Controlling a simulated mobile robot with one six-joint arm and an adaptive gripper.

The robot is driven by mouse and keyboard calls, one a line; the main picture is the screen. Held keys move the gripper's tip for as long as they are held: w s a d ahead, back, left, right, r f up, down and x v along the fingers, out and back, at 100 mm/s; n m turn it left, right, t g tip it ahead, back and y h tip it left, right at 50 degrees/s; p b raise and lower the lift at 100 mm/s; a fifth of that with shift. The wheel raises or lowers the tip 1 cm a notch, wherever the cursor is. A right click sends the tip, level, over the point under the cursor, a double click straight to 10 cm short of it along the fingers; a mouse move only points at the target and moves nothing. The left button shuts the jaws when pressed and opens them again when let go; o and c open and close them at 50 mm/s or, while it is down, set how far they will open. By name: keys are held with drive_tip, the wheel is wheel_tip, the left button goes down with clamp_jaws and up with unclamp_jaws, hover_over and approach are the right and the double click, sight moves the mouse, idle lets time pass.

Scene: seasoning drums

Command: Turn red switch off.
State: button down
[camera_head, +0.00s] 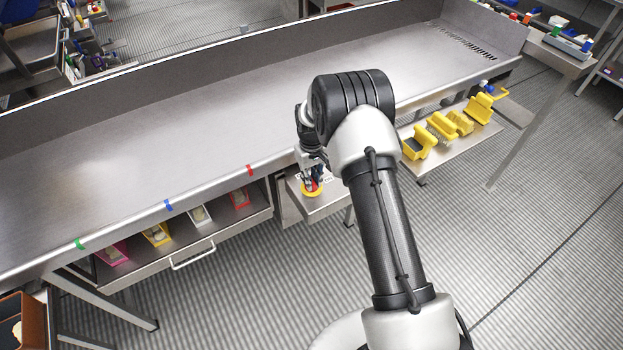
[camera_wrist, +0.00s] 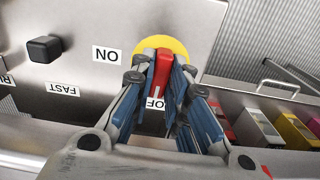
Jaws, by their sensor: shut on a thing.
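The red switch (camera_wrist: 163,66) sits on a round yellow plate (camera_wrist: 178,47) on a grey metal panel. My gripper (camera_wrist: 161,88) has its blue-padded fingers on both sides of the switch handle and is shut on it. In the wrist view the handle runs from the yellow plate down towards the partly hidden OFF label (camera_wrist: 155,103). The ON label (camera_wrist: 107,54) is left of the plate, upside down. In the head view the yellow plate (camera_head: 312,192) shows below my gripper (camera_head: 312,180), and the switch is mostly hidden by the fingers.
A black knob (camera_wrist: 45,49) stands on the same panel, near the FAST label (camera_wrist: 62,89). The long metal table (camera_head: 190,130) lies above and left of the switch box. A drawer with coloured bins (camera_head: 155,233) is to the left, and yellow containers (camera_head: 440,125) stand to the right.

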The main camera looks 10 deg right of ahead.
drive_tip(key=shift+n, duration=0.3)
idle(0.4)
drive_tip(key=c, duration=1.6)
unclamp_jaws()
drive_tip(key=shift+o, duration=0.2)
wheel_tip(320, 180, up, 12)
